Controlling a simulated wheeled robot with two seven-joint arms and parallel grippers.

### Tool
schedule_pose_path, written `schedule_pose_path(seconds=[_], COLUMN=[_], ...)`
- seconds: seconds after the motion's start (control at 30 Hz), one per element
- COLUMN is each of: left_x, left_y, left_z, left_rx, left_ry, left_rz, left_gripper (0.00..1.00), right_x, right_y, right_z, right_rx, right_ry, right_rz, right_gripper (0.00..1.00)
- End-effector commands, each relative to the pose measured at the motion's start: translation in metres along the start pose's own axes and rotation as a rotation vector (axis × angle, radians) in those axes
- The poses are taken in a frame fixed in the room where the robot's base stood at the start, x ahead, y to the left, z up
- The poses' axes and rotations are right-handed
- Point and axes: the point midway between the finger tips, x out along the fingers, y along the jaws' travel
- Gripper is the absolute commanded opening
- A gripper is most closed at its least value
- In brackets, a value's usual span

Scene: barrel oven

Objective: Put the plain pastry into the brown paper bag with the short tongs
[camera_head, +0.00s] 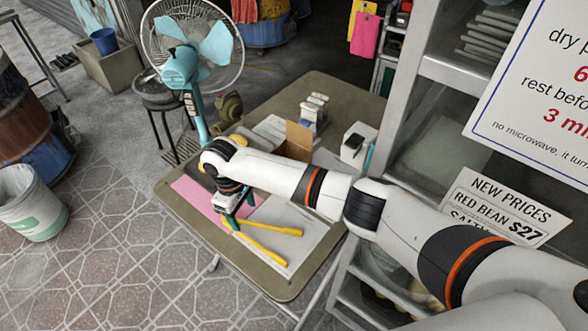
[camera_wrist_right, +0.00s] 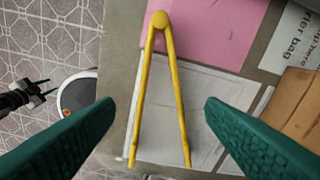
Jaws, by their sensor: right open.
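Yellow tongs (camera_head: 268,242) lie on the table, on white paper and pink paper. In the right wrist view the tongs (camera_wrist_right: 174,85) lie between my green fingers, hinge end up and arms spread. My right gripper (camera_head: 232,222) is open above the tongs near their hinge end, and the wrist view shows a gap on both sides (camera_wrist_right: 160,103). The brown paper bag (camera_head: 298,140) stands farther back, partly behind my right arm. Yellowish items that may be pastries (camera_head: 238,140) show behind my right wrist; I cannot tell which is plain.
A teal fan (camera_head: 190,50) stands at the table's far left. A white box (camera_head: 356,146) and small containers (camera_head: 314,110) stand at the back of the table (camera_head: 285,290). A metal-framed cabinet (camera_head: 408,110) rises at the right, close to my arm.

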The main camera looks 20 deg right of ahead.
Motion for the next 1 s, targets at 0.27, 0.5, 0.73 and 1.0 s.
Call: schedule_pose_path(seconds=[0.27, 0.5, 0.73, 1.0], left_x=[0.044, 0.049, 0.051, 0.05], left_y=[-0.001, -0.001, -0.001, -0.001], left_z=[-0.004, -0.004, -0.004, -0.004], left_rx=[0.0, 0.0, 0.0, 0.0], left_ry=[0.0, 0.0, 0.0, -0.001], left_rz=[0.0, 0.0, 0.0, 0.0], left_gripper=[0.36, 0.36, 0.36, 0.36], right_x=[0.045, 0.07, 0.078, 0.078], right_y=[0.0, 0.0, 0.0, 0.0], right_z=[0.0, 0.0, 0.0, 0.0], right_rx=[-0.001, 0.001, 0.0, 0.0], right_ry=[0.001, 0.0, -0.001, -0.001], right_rz=[-0.001, 0.002, 0.0, 0.0], right_gripper=[0.64, 0.64, 0.64, 0.51])
